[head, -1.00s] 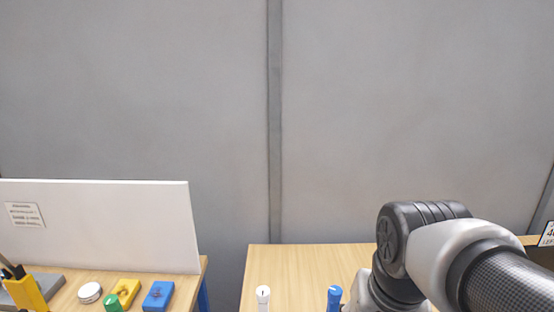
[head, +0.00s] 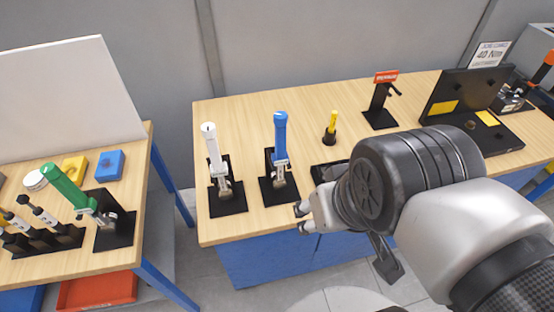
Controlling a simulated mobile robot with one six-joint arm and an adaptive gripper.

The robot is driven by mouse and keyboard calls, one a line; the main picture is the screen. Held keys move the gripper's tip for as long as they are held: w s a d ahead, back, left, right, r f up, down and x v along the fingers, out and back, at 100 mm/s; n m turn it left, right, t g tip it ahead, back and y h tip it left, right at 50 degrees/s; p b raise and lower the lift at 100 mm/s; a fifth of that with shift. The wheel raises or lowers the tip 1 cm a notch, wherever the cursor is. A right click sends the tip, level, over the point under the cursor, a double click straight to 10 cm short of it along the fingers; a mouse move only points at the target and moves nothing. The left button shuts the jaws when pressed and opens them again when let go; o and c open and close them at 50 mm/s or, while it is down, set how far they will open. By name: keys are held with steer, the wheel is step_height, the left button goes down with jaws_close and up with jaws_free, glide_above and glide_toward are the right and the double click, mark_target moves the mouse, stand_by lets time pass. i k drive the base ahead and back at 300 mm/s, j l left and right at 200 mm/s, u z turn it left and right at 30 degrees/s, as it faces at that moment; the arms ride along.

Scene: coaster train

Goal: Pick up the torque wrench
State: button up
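Three wrench-like tools stand upright or leaning in black stands in the head view: one with a white handle (head: 211,146), one with a blue handle (head: 280,134), one with a green handle (head: 64,187). The white and blue ones are on the right-hand table; the green one leans on the left table. I cannot tell which is the torque wrench of the task. My gripper (head: 303,218) is near the table's front edge, right of and below the blue tool's stand. Its fingertips look apart with nothing between them. My arm hides part of the table.
The right-hand wooden table (head: 240,115) also holds a yellow-handled tool (head: 332,121), a black stand with a red sign (head: 385,80) and a black open case (head: 470,100). The left table has a white panel (head: 65,90) and a blue block (head: 110,164). A floor gap separates the tables.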

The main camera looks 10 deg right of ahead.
mark_target(280, 157)
steer(key=i+j+z, duration=0.1)
steer(key=j+z, duration=0.25)
steer(key=j, duration=0.45)
steer(key=j+z, duration=0.3)
steer(key=j, duration=0.45)
